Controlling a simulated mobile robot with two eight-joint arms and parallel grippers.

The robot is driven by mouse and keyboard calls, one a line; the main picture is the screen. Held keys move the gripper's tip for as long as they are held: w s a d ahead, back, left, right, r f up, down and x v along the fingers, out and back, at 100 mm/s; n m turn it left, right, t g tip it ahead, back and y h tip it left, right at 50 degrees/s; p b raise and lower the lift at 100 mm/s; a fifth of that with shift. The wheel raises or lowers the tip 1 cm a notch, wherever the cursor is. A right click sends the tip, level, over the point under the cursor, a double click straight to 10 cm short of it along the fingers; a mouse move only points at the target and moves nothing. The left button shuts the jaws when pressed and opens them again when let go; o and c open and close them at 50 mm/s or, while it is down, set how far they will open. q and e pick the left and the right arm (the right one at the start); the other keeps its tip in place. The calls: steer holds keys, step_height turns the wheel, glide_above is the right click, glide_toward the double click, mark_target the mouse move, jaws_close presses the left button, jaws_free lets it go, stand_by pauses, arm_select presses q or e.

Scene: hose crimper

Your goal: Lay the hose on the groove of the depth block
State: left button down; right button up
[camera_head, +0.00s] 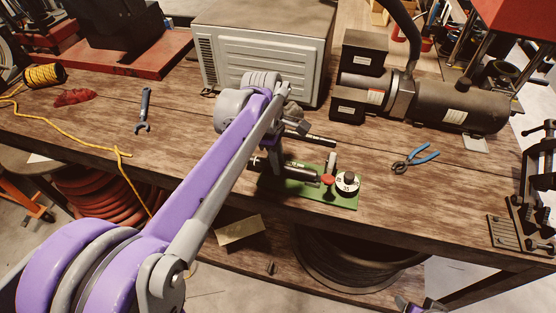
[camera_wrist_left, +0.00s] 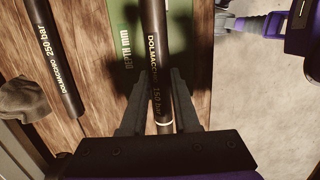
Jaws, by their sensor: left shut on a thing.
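The green depth block (camera_head: 342,201) lies on the bench, with a red knob (camera_head: 327,180) and a round numbered dial (camera_head: 347,183) at its right end. Its "DEPTH mm" marking shows on the green surface in the left wrist view (camera_wrist_left: 126,35). My left gripper (camera_wrist_left: 160,88) is shut on a black hose marked 150 bar (camera_wrist_left: 157,25). The hose runs lengthwise over the green block; I cannot tell whether it touches the groove, which is hidden. My right gripper (camera_head: 421,306) shows only partly at the bottom edge; its fingers are unclear.
A second black hose, marked 250 bar (camera_wrist_left: 50,58), lies on the bench behind the block. Blue-handled pliers (camera_head: 415,158) lie to the right and a wrench (camera_head: 143,110) to the left. A motor (camera_head: 450,105) and a grey vented box (camera_head: 265,50) stand behind.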

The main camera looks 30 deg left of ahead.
arm_select(q)
steer(key=shift+f, duration=0.5)
arm_select(e)
steer(key=shift+s+f, duration=0.1)
steer(key=shift+f, duration=0.2)
stand_by(1.1)
arm_select(q)
steer(key=c, duration=0.6)
jaws_free()
steer(key=shift+r+p, duration=1.95)
steer(key=shift+r, duration=2.1)
arm_select(e)
step_height(320, 180, up, 6)
steer(key=w, duration=0.2)
steer(key=shift+w, duration=0.2)
steer(key=shift+s, duration=0.1)
